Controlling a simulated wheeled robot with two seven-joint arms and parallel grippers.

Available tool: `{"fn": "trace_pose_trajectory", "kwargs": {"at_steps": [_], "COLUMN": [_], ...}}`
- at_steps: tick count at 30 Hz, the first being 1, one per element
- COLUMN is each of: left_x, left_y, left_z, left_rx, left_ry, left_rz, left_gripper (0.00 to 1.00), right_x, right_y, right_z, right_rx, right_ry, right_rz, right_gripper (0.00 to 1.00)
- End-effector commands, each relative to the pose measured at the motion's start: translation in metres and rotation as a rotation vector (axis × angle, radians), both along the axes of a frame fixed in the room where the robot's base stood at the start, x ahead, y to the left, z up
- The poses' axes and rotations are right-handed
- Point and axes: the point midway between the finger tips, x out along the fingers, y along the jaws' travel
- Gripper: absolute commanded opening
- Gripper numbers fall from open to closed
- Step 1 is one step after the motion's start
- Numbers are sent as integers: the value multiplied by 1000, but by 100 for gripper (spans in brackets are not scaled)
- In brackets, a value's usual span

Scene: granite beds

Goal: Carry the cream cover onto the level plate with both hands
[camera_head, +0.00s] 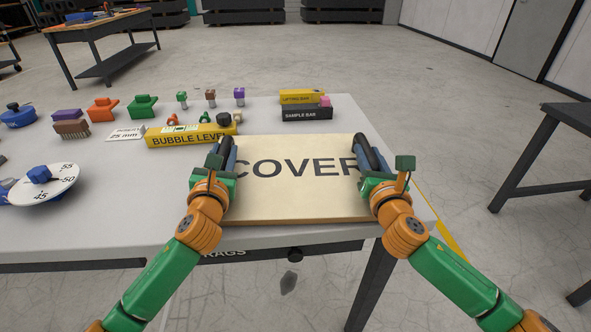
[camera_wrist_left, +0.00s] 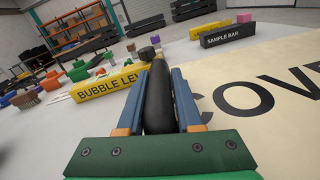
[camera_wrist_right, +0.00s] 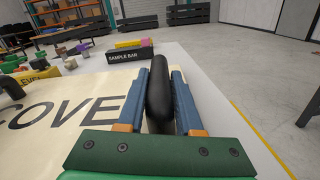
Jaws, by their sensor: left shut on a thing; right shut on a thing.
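The cream cover (camera_head: 296,200), a flat board lettered COVER, lies at the right end of the grey table; whether it touches the table top, I cannot tell. It has a black handle at each side. My left gripper (camera_head: 226,152) is shut on the left black handle (camera_wrist_left: 158,98). My right gripper (camera_head: 370,158) is shut on the right black handle (camera_wrist_right: 158,92). The cover's lettering also shows in the left wrist view (camera_wrist_left: 290,80) and the right wrist view (camera_wrist_right: 60,112). I cannot make out a level plate; the cover hides what is under it.
A yellow bubble level (camera_head: 190,136) lies just behind the cover's left corner. A black sample bar (camera_head: 306,114) and a yellow lifting bar (camera_head: 302,97) lie behind it. A white dial (camera_head: 42,184) and several small coloured parts fill the table's left. Bare floor lies beyond the right edge.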

Motion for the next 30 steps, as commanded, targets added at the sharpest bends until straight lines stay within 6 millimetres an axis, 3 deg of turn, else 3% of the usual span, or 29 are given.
{"fn": "trace_pose_trajectory", "kwargs": {"at_steps": [5,16,30], "left_x": [0,0,0], "left_y": [0,0,0], "left_z": [6,54,51], "left_rx": [2,2,2], "left_ry": [-5,-4,-3], "left_rz": [-1,-1,-1], "left_gripper": [0,0,0], "right_x": [0,0,1], "right_y": [-1,-2,-2], "right_z": [5,54,52], "right_rx": [1,0,0], "right_ry": [-1,-3,-4], "right_rz": [-4,-5,-5], "right_gripper": [0,0,0]}}
